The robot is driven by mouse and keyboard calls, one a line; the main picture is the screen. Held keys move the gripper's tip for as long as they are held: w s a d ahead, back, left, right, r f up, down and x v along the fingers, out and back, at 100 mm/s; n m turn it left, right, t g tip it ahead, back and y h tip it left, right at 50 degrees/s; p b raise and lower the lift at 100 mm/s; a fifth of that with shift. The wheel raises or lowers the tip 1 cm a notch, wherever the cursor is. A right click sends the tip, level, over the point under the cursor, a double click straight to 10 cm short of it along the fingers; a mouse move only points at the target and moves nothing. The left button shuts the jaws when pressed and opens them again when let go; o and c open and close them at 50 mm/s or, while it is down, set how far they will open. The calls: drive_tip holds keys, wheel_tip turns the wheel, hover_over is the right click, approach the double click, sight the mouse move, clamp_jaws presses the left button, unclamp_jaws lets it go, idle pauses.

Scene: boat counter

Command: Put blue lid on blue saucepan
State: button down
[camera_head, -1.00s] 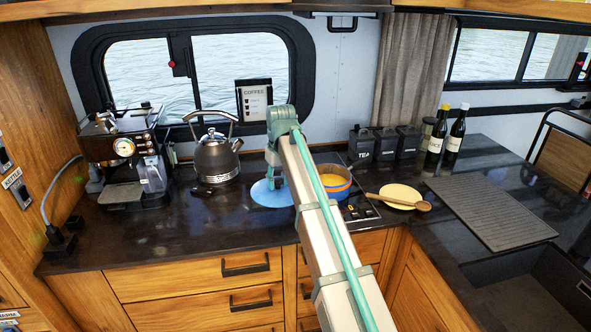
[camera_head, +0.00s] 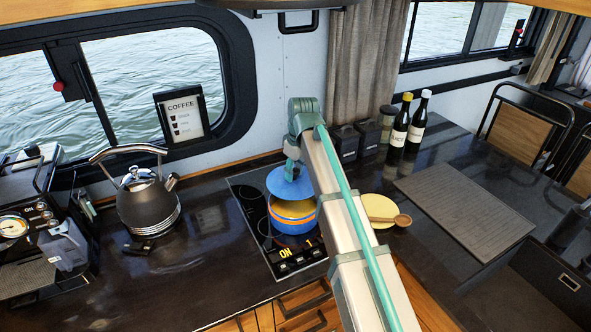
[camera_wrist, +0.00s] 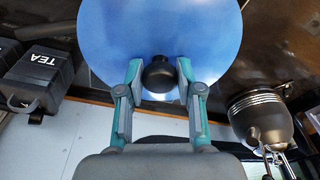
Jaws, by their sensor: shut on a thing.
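The blue lid (camera_head: 289,184) is above the blue saucepan in the head view, tilted, with the saucepan's orange-yellow inside showing below its front edge. The blue saucepan (camera_head: 293,222) stands on the black cooktop. In the wrist view the lid (camera_wrist: 160,40) fills the top middle and hides the saucepan. My gripper (camera_wrist: 158,72) is shut on the lid's dark knob (camera_wrist: 159,76). In the head view my arm hides most of the gripper and the saucepan's right side.
A dark kettle (camera_head: 147,203) stands left of the cooktop (camera_head: 254,215). A yellow plate (camera_head: 379,209) with a wooden spoon (camera_head: 400,220) lies right of the saucepan. Black canisters (camera_head: 345,143) and two bottles (camera_head: 400,128) stand behind. A ribbed mat (camera_head: 464,212) lies at right.

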drive_tip(key=shift+s, duration=0.25)
drive_tip(key=shift+f, duration=0.15)
drive_tip(key=shift+w+f+b, duration=0.1)
drive_tip(key=shift+f+b, duration=0.45)
drive_tip(key=shift+f, duration=0.15)
drive_tip(key=shift+f+b, duration=1.35)
drive_tip(key=shift+f, duration=1.45)
drive_tip(key=c, duration=0.7)
unclamp_jaws()
drive_tip(key=shift+r, duration=0.1)
